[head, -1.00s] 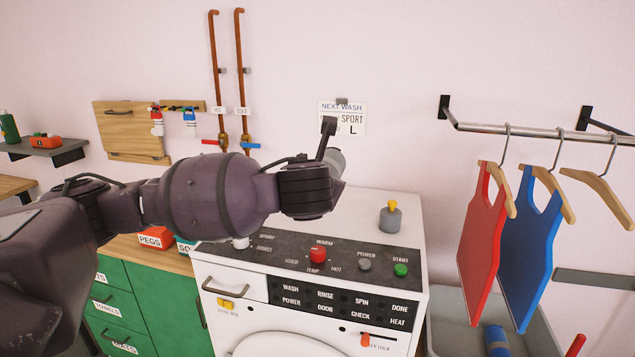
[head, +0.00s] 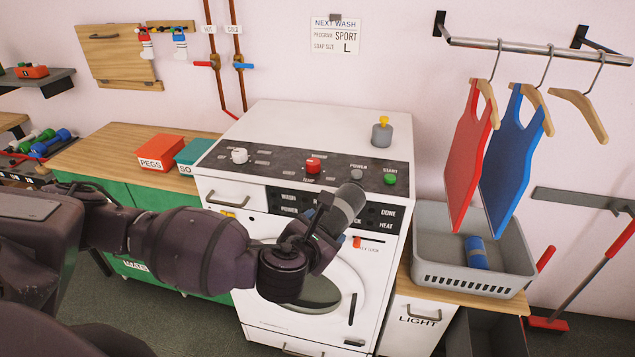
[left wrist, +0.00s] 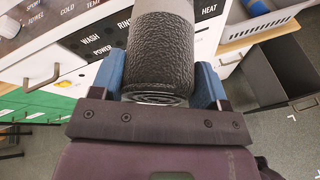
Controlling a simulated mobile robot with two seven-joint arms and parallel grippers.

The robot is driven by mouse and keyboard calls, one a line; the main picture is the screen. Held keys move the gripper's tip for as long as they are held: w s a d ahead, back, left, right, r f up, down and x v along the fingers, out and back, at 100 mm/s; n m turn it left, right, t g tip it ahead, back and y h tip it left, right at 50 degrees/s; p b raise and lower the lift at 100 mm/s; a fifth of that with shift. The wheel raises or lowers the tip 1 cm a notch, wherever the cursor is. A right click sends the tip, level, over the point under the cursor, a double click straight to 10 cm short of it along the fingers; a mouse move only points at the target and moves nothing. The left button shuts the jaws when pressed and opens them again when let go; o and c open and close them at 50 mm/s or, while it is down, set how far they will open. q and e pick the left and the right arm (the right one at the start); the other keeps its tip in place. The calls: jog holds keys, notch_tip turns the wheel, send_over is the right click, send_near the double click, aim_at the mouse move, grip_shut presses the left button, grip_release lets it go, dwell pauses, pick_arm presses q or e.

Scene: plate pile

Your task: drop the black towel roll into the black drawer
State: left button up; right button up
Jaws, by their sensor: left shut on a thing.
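My left gripper (head: 326,224) is shut on the black towel roll (head: 349,203), in front of the washing machine's control panel. In the left wrist view the roll (left wrist: 160,55) is a dark, textured cylinder with a lighter grey far part, between the two blue fingers. The black drawer (head: 490,330) shows at the lower right of the head view, below the wooden counter, partly cut off by the frame. In the left wrist view it is an open dark box (left wrist: 268,72) at the right, apart from the roll. My right gripper is not in view.
The white washing machine (head: 300,125) stands behind my left arm. To its right are a white LIGHT drawer front (head: 412,322) and a grey basket (head: 430,276) holding a blue roll (head: 477,252). Red (head: 468,165) and blue (head: 508,165) garments hang above the basket.

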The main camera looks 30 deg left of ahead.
pick_arm(q)
jog(key=shift+m+h, duration=0.4)
jog(key=shift+h, duration=0.1)
jog(key=f, duration=0.1)
jog(key=s+d+f, duration=0.1)
jog(key=f, duration=0.1)
jog(key=s+d+f, duration=0.1)
jog(key=f, duration=0.1)
jog(key=shift+s+f, duration=0.1)
jog(key=shift+s, duration=0.05)
